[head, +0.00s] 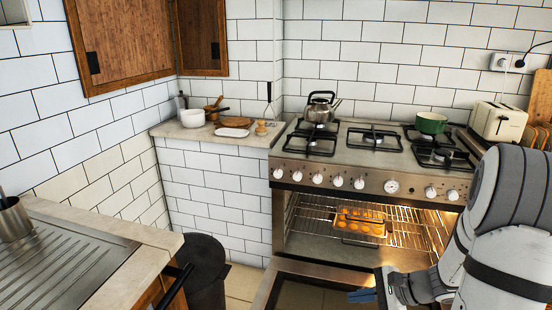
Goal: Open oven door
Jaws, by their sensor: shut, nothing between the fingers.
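The oven (370,180) stands against the tiled wall, with a steel front and a row of white knobs. Its door (318,274) is folded down, and its lower part runs out of the bottom of the picture. The lit cavity shows wire racks and a tray of round orange-brown food (361,224). My gripper (362,296), with blue fingertips, is at the bottom over the right part of the door. It is shut and empty. I cannot tell whether it touches the door. My arm hides the right side of the oven.
A kettle (320,108) and a green pot (431,123) stand on the hob. A toaster (497,122) is at the right. A dark bin (204,270) stands on the floor left of the oven, and a sink counter (70,255) fills the lower left.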

